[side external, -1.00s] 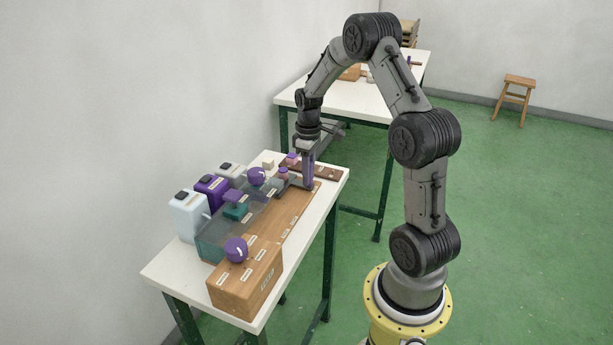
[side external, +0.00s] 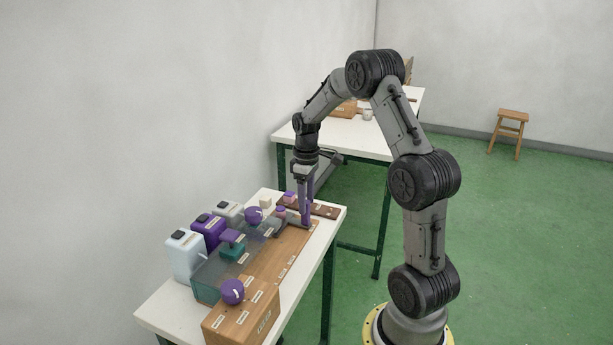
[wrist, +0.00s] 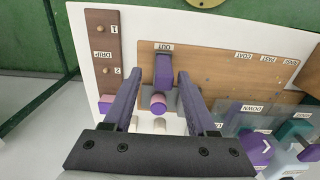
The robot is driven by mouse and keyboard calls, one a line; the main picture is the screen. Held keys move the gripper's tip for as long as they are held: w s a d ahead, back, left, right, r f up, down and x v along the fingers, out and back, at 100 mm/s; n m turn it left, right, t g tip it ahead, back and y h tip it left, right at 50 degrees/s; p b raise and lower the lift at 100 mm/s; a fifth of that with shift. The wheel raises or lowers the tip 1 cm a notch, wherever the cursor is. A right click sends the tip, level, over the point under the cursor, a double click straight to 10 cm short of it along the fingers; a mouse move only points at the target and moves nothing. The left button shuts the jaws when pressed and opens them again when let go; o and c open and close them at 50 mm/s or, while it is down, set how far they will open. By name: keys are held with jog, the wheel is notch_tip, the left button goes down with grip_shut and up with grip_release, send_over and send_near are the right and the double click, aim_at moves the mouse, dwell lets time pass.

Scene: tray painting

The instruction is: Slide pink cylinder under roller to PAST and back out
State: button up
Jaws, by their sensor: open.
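The pink cylinder (wrist: 158,101), with a purple end, shows between my gripper's two purple fingers in the wrist view. In the side view the pink cylinder (side external: 281,211) is beside the fingers, at the far end of the wooden board. My gripper (wrist: 161,73) is open, with a finger on each side of a purple bar (wrist: 163,66) near the OUT label. It also shows low over the board in the side view (side external: 305,222). Contact with the cylinder or bar is unclear. I cannot make out the roller clearly.
The wooden board (wrist: 225,72) carries several labels. A DRIP strip (wrist: 100,40) lies beside it, with another pink and purple piece (side external: 289,196) near it. Purple knobs (side external: 254,215), a teal block (side external: 233,250) and bottles (side external: 186,256) crowd the bench's wall side.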

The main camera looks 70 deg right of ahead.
notch_tip(320, 180, up, 10)
dwell(0.3)
dwell(1.7)
jog(key=s+a+r+n+t+h, duration=0.1)
jog(key=s+a+r+n+t, duration=0.1)
jog(key=a+r, duration=0.6)
jog(key=s+a+r+n+t, duration=0.2)
jog(key=a+r, duration=0.2)
jog(key=a, duration=0.8)
jog(key=s+a+f+m, duration=0.2)
jog(key=s+a+f, duration=0.1)
jog(key=s, duration=0.3)
jog(key=s+a+f+m+t+y, duration=0.1)
jog(key=s+a+f+m, duration=0.1)
jog(key=s+a+f, duration=0.2)
jog(key=shift+s+a+t, duration=0.25)
jog(key=shift+s+t, duration=0.05)
jog(key=shift+s, duration=0.8)
